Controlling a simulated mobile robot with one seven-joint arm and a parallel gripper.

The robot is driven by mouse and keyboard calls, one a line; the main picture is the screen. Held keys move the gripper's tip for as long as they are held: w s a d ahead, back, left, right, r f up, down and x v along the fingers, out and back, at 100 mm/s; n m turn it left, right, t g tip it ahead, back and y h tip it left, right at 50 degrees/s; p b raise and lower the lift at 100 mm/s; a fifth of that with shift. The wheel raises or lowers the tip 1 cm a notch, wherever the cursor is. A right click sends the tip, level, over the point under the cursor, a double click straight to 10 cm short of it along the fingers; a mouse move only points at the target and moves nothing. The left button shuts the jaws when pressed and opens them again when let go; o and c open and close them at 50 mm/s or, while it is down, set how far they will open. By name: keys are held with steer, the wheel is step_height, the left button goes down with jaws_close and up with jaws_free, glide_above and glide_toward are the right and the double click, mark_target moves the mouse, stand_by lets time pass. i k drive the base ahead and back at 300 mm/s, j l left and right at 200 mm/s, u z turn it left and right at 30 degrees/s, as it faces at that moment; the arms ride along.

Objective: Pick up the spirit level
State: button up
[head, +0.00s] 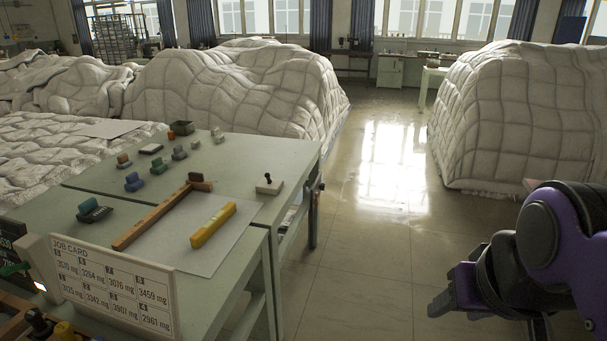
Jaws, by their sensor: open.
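The spirit level (213,225) is a yellow bar. It lies at a slant on a pale sheet on the near table (240,262), close to the table's right side. My gripper (450,292) is at the lower right, over the floor and well to the right of the table. It is open, apart from the level, with nothing seen between its jaws. The fingers are dark and partly hidden by my purple wrist.
A wooden T-square (155,220) lies just left of the level. Several small stamp-like blocks stand farther back, one (269,184) near the right edge. A job card (112,290) stands in front. Quilted heaps (240,90) lie behind; floor (375,250) between table and gripper is clear.

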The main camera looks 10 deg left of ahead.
mark_target(199, 239)
steer(key=i+l+u, duration=0.1)
steer(key=i+u, duration=0.35)
steer(key=i+l+u, duration=0.2)
steer(key=u, duration=0.3)
steer(key=i+l+u, duration=0.1)
steer(key=u, duration=0.25)
steer(key=i+l+u, duration=0.3)
steer(key=l+u, duration=0.1)
steer(key=u, duration=0.25)
steer(key=i, duration=0.05)
